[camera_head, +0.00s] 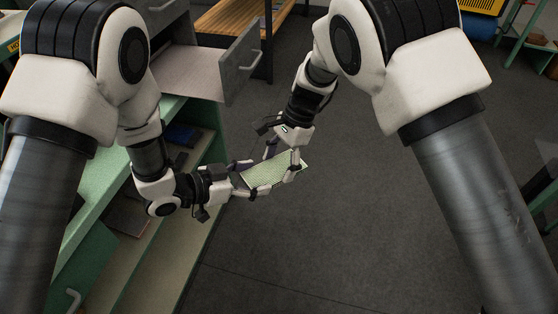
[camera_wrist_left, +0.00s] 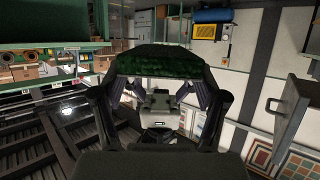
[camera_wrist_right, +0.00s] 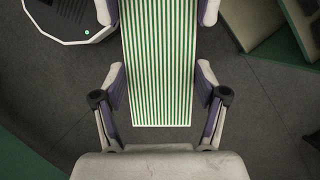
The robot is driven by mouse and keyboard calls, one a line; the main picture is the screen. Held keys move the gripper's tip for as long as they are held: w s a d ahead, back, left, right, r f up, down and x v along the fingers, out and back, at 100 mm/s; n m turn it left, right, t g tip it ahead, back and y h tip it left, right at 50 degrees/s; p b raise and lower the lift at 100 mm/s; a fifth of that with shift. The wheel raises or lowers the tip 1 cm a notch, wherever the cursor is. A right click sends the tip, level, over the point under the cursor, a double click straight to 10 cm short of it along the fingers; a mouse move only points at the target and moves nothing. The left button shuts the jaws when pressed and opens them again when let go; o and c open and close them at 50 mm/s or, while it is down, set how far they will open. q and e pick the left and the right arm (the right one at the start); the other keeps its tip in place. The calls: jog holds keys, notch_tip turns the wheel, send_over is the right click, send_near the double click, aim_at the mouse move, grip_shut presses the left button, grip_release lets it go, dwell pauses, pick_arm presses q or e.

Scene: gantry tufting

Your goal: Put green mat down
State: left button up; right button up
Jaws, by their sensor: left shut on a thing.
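The green mat (camera_head: 268,170) is a small rectangle, held in the air between my two grippers, over the floor beside the green cabinet. In the right wrist view the mat (camera_wrist_right: 160,65) shows green and white stripes. In the left wrist view its dark green tufted side (camera_wrist_left: 165,57) shows. My left gripper (camera_head: 257,178) is shut on the mat across its width. My right gripper (camera_head: 283,160) is spread around the mat's other end, one finger along each long edge. I cannot tell whether its pads touch the mat.
The green cabinet (camera_head: 99,211) with open shelves stands at the left. A drawer (camera_head: 206,74) with a grey front is pulled out above it. A wooden-topped bench (camera_head: 228,20) stands at the back. The grey floor (camera_head: 345,230) at centre and right is clear.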

pick_arm(q)
jog(key=o, duration=1.2)
jog(key=shift+s+d, duration=0.1)
jog(key=shift+s, duration=0.05)
